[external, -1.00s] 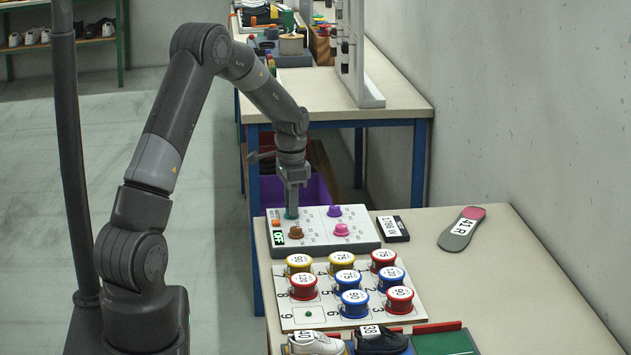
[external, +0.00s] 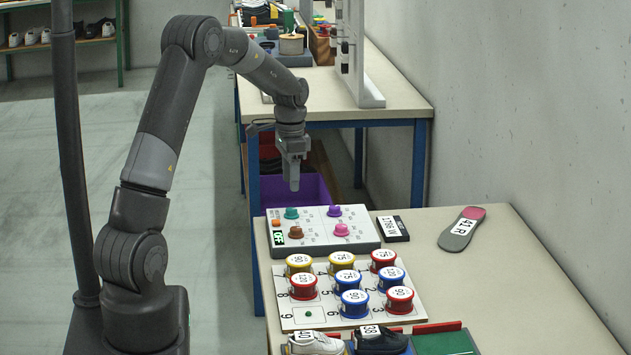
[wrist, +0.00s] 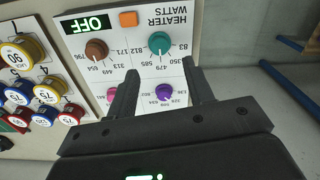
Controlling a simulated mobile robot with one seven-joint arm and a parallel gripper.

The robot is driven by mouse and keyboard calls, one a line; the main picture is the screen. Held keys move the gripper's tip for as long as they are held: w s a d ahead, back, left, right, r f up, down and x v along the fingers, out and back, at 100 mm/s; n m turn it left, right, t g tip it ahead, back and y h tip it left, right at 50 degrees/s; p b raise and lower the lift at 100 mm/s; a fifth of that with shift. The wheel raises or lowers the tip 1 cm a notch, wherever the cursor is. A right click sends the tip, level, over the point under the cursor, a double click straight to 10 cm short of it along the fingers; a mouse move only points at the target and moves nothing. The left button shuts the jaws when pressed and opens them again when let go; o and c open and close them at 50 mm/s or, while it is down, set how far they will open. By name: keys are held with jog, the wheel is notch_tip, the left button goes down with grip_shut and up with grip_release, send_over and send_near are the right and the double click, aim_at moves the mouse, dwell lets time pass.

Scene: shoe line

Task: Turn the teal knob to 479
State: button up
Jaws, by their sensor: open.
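The teal knob (external: 291,213) sits at the back left of the white control panel (external: 357,241) and also shows near the top of the wrist view (wrist: 160,43). In the wrist view the number 479 is printed just below it, with 585 and 350 to either side. Which number the knob points to is too small to tell. My gripper (external: 293,188) is open and empty, pointing down above the teal knob and apart from it. In the wrist view its fingertips (wrist: 160,70) lie below the knob.
Brown (external: 296,232), purple (external: 335,211) and pink (external: 341,230) knobs share the panel. Its display (wrist: 88,25) reads OFF, beside an orange button (wrist: 128,19). A black label block (external: 392,228) stands right of the panel. Several numbered spools stand on a board (external: 330,318) in front.

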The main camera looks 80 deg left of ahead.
jog(key=shift+r, duration=1.95)
jog(key=w+d+r+t, duration=0.1)
jog(key=d+r, duration=0.3)
jog(key=d, duration=0.4)
jog(key=w+d+r+m+y, duration=0.1)
jog(key=d+r, duration=0.3)
jog(key=d, duration=0.5)
jog(key=w+d+r+t, duration=0.1)
jog(key=d+r, duration=0.3)
jog(key=d, duration=0.4)
jog(key=s+d+t, duration=0.1)
jog(key=s+d, duration=0.5)
jog(key=d, duration=0.5)
jog(key=s+d+m+t+h, duration=0.1)
jog(key=s+d+t, duration=0.1)
jog(key=s+d, duration=0.5)
jog(key=d, duration=0.4)
jog(key=shift+s+t, duration=0.25)
jog(key=shift+t, duration=0.05)
jog(key=shift+a+r, duration=0.1)
jog(key=shift+r, duration=0.05)
